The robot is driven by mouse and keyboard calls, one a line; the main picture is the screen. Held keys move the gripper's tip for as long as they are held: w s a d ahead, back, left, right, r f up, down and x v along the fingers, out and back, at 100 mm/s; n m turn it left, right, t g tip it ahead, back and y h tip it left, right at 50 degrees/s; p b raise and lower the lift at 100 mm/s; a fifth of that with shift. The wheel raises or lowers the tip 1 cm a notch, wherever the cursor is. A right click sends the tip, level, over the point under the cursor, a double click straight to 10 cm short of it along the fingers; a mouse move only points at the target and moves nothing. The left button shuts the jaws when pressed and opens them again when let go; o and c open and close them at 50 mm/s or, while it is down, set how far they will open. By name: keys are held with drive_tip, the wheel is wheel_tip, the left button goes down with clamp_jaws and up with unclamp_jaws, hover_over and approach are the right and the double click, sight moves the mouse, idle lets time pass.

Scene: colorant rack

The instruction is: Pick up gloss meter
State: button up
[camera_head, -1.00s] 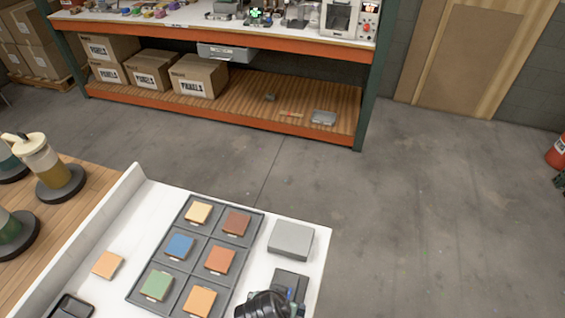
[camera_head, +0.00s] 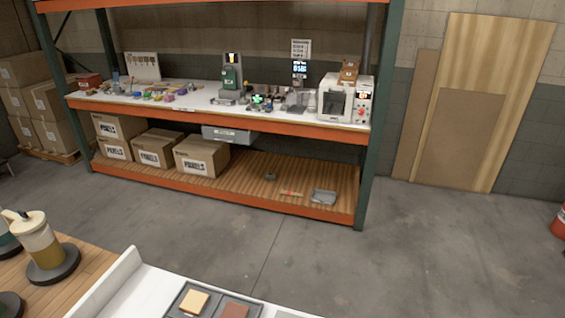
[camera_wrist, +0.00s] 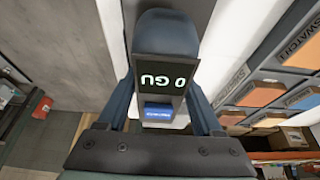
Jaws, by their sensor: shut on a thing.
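The gloss meter (camera_wrist: 165,35) is a dark, round-ended device with a black screen showing lit "GU" characters, seen upside down, and a small blue label below it. It fills the middle of the wrist view. My gripper (camera_wrist: 164,92) is shut on it, with one dark finger along each side. Whether the meter touches a surface beneath it, I cannot tell. Neither the meter nor my gripper shows in the head view.
In the wrist view, coloured swatch tiles (camera_wrist: 262,93) lie at the right. The head view shows a white worktop (camera_head: 125,290) with a tile tray at the bottom, a pump bottle (camera_head: 42,243) at left, and an orange-edged rack (camera_head: 240,122) behind. Grey floor between is clear.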

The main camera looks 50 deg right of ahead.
clamp_jaws()
